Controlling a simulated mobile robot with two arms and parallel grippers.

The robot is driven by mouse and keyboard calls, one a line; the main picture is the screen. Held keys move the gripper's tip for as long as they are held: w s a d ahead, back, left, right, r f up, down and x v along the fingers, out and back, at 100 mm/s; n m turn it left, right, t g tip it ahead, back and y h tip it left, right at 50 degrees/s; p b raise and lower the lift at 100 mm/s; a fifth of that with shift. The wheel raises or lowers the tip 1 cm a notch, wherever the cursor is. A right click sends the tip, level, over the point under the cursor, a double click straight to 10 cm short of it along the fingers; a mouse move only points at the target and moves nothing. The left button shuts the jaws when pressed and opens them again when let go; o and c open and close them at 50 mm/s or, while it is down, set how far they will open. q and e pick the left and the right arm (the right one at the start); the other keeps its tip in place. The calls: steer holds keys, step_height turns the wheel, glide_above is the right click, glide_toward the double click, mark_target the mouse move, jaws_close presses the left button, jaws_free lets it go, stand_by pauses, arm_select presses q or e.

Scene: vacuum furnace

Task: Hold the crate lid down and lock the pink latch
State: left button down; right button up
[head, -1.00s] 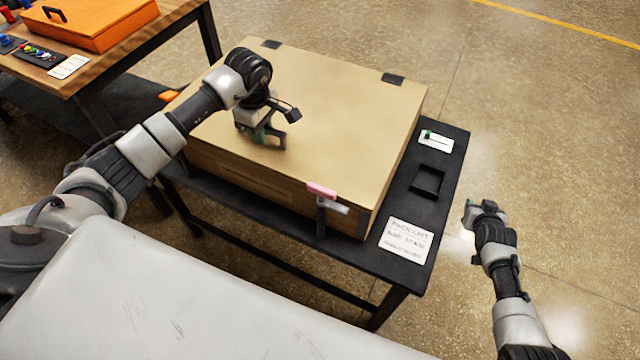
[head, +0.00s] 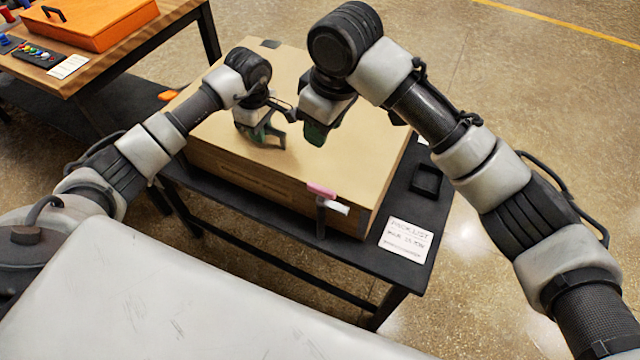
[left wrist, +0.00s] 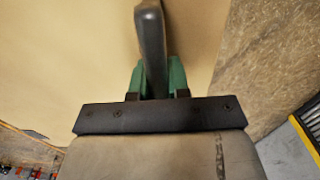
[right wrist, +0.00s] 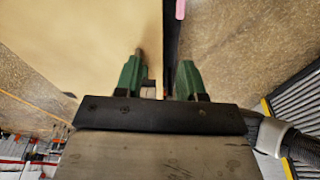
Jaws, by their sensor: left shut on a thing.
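The tan crate's lid (head: 290,80) looks closed on the box. The pink latch (head: 322,189) is at the crate's front edge near the right corner, with a pale metal piece beside it; its pink end shows at the top of the right wrist view (right wrist: 180,9). My left gripper (head: 265,138) is low over the middle of the lid, its green fingers shut on a dark grey bar, a handle (left wrist: 152,45). My right gripper (head: 315,133) is above the lid, right of the left gripper and behind the latch. Its fingers are apart and empty in the right wrist view (right wrist: 160,78).
The crate stands on a black table (head: 445,190) with a small black tray (head: 425,180) and a white pack list card (head: 405,239) to its right. A wooden bench (head: 110,60) with an orange case (head: 90,22) is at back left.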

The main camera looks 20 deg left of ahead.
mark_target(320, 190)
steer(key=s+f, duration=0.1)
steer(key=f, duration=0.3)
steer(key=s+f+h, duration=0.1)
steer(key=f, duration=0.3)
steer(key=s+d+f+n+h, duration=0.1)
steer(key=f, duration=0.3)
steer(key=shift+s+f, duration=0.2)
steer(key=shift+s, duration=0.05)
steer(key=shift+a+g, duration=0.1)
steer(key=shift+g, duration=0.2)
steer(key=c, duration=0.7)
steer(key=shift+s, duration=0.1)
jaws_close()
